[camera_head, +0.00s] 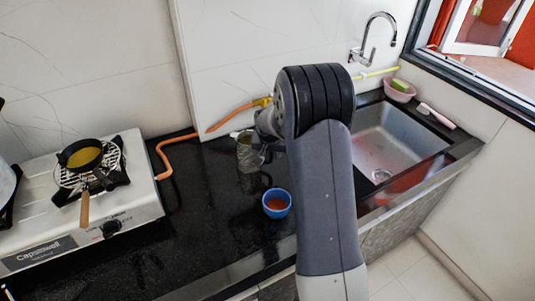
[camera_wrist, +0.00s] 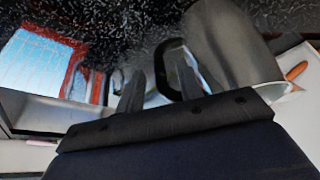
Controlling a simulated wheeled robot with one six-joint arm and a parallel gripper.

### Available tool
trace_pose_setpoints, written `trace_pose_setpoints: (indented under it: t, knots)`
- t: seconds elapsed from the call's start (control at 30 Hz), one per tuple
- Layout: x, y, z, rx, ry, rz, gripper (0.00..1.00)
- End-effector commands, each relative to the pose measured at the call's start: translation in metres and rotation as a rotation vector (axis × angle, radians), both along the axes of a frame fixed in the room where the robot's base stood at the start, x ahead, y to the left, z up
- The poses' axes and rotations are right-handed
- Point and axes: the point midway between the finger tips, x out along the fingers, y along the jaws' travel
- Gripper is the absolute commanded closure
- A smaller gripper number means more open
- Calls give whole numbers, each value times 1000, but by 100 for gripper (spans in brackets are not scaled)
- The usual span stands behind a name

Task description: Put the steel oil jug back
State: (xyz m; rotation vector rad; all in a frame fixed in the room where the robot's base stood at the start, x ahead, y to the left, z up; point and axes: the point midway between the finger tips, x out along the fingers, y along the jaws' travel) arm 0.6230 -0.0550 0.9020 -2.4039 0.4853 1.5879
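The steel oil jug (camera_head: 249,154) is a grey metal cylinder standing on the black counter, left of my arm in the head view. In the wrist view its grey body (camera_wrist: 232,42) fills the upper right, with a dark loop handle (camera_wrist: 160,72) on its left side. My gripper (camera_wrist: 157,68) is at this handle. Its two fingers are apart, one on each side of the handle's outer bar, and the right finger appears to reach into the loop. A gap shows beside the bar. In the head view my arm hides most of the gripper.
A blue bowl (camera_head: 277,203) with red contents stands in front of the jug. A gas stove (camera_head: 133,196) with a small pan (camera_head: 80,156) is at the left. An orange hose (camera_head: 172,149) runs behind. The sink (camera_head: 397,142) is at the right. Counter between stove and bowl is clear.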

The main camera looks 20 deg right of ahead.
Motion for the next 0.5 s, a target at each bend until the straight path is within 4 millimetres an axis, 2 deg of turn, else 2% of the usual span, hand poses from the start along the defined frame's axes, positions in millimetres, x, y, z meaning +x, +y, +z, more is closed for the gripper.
trace_pose_setpoints:
  t: [0.3, 0.5]
  knots:
    - [-22, 9, 57, -1, -5, 2, 65]
    - [-34, 14, 85, 1, -3, 1, 65]
